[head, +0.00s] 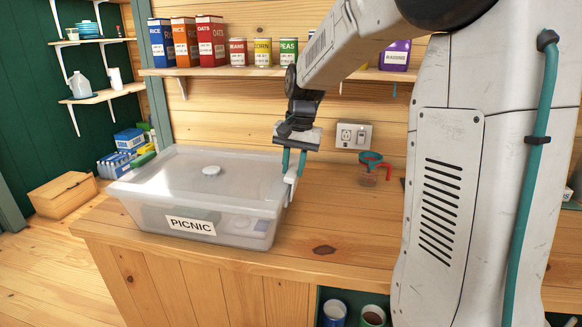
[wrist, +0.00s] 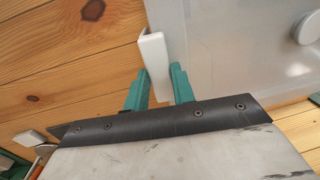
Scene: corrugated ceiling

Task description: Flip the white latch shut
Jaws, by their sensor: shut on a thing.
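A clear lidded plastic box (head: 160,215) labelled PICNIC stands on the wooden counter. The white latch (head: 290,184) is on the box's right side in the head view. In the wrist view the white latch (wrist: 152,52) shows as a bent white strip beside the box wall (wrist: 220,60), its lower end between the teal fingers. My gripper (head: 293,163) points down at that side, with its teal fingers around the latch. In the wrist view my gripper (wrist: 160,86) is shut on the latch. I cannot tell whether the latch is hooked on the lid rim.
A round white knob (head: 211,170) is on the lid. A shelf (head: 250,71) with boxes and cans runs above. Counter in front is clear.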

